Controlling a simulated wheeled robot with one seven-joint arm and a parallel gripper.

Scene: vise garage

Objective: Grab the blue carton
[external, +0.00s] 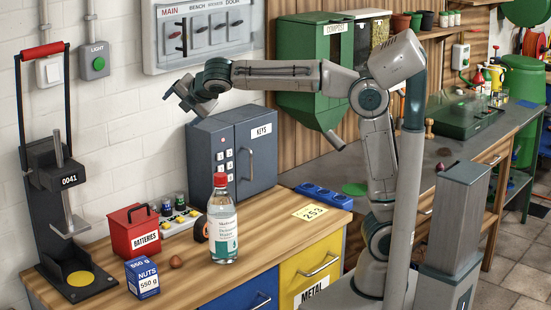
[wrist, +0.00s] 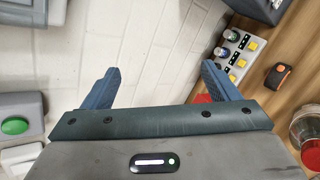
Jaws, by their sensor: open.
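The blue carton (external: 143,278), labelled NUTS 550 g, stands upright near the front edge of the wooden bench top, at the lower left of the external view. I cannot make it out in the wrist view. My gripper (external: 178,95) is high above the bench, in front of the white wall and above and to the right of the carton, well apart from it. In the wrist view my gripper (wrist: 161,82) has its two blue fingers spread wide, with only white wall between them. It is open and empty.
Near the carton are a brown nut (external: 177,262), a red BATTERIES box (external: 134,232), a black press (external: 48,205) and a tall bottle (external: 222,225). A grey key safe (external: 232,150) stands behind. Bare wood (external: 285,222) lies right of the bottle.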

